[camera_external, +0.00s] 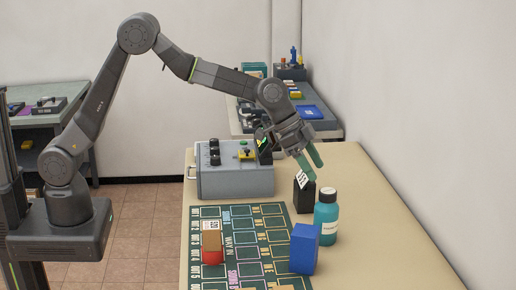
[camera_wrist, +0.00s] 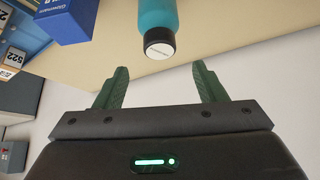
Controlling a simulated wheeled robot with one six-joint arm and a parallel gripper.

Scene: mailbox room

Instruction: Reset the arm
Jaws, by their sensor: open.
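My arm reaches from its base at the left over the tan table in the external view. My gripper (camera_external: 310,162) is above the table's far part, just above and beside a black box (camera_external: 303,196) with a white label. In the wrist view my gripper (camera_wrist: 160,88) has its two green fingers wide apart with nothing between them. A teal bottle (camera_external: 326,217) with a dark cap stands near the black box. The bottle also shows in the wrist view (camera_wrist: 155,15), beyond the fingertips.
A grey control box (camera_external: 235,182) stands at the table's far left. A green printed mat (camera_external: 240,225) bears a brown-and-red block (camera_external: 212,242). A blue box (camera_external: 304,249) stands at the mat's right. The wall (camera_external: 420,120) is to the right. Other tables stand behind.

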